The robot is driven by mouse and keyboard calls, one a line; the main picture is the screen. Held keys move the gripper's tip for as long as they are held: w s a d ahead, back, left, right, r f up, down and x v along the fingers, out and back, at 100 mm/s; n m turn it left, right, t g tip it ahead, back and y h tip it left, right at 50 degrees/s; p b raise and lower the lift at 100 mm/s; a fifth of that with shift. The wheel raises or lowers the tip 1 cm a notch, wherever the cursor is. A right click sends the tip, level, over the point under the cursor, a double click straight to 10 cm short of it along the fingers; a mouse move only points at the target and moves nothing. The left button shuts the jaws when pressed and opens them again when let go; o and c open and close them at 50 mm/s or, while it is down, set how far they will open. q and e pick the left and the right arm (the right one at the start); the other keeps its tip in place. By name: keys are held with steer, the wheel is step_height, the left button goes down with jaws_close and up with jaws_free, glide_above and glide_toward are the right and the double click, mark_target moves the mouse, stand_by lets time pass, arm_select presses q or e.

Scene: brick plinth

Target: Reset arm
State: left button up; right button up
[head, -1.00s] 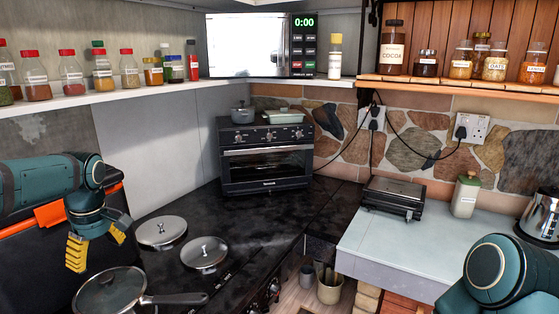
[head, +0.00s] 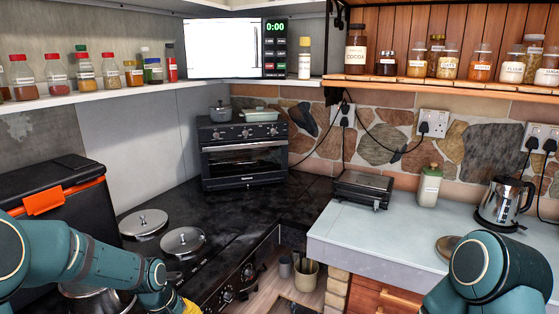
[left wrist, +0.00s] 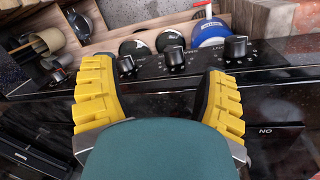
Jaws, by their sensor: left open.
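My left arm (head: 75,260) reaches in low from the left, over the near-left corner of the black stove (head: 215,255). Only a yellow bit of my left gripper (head: 190,306) shows at the bottom edge of the head view. In the left wrist view my left gripper (left wrist: 158,72) has its two yellow fingers spread wide with nothing between them, in front of the stove's black knobs (left wrist: 174,58). My right arm (head: 490,265) shows at the lower right; its gripper is out of view.
Two lidded burners (head: 183,241) and a partly hidden pot (head: 95,297) are on the stove near my left arm. A toaster oven (head: 243,152) stands behind. A grill (head: 362,188), a jar (head: 429,187) and a kettle (head: 505,203) stand on the right counter (head: 375,235).

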arm_select(q)
steer(key=s+d+f+m+h, duration=0.2)
steer(key=s+d+f+m, duration=0.3)
steer(key=s+d+f, duration=1)
steer(key=shift+s+f+m+t, duration=0.2)
steer(key=shift+s+m+t, duration=0.15)
steer(key=shift+s, duration=0.6)
steer(key=shift+c, duration=0.3)
